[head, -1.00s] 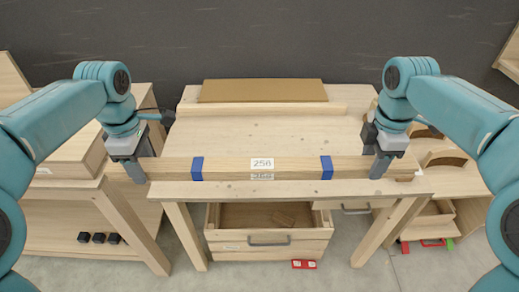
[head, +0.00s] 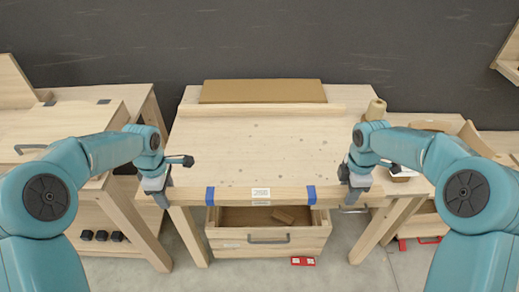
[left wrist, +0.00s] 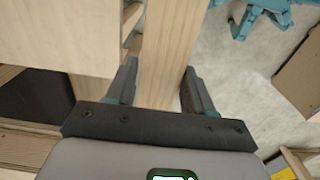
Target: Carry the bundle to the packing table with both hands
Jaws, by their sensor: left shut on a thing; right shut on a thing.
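The bundle (head: 261,196) is a long stack of pale wooden strips with two blue bands and a white label. It lies level across the front edge of the packing table (head: 250,150) in the head view. My left gripper (head: 161,194) is shut on its left end, and my right gripper (head: 352,193) is shut near its right end. In the left wrist view the bundle (left wrist: 165,50) runs between the two fingers (left wrist: 160,90). A narrow gap shows there between the bundle and the pale tabletop (left wrist: 60,35). I cannot tell whether it touches the table.
A brown panel (head: 262,91) and a wooden strip (head: 260,109) lie at the table's back; its middle is clear. An open drawer (head: 267,241) stands below. Side benches stand left (head: 60,128) and right. A red item (head: 303,261) lies on the floor.

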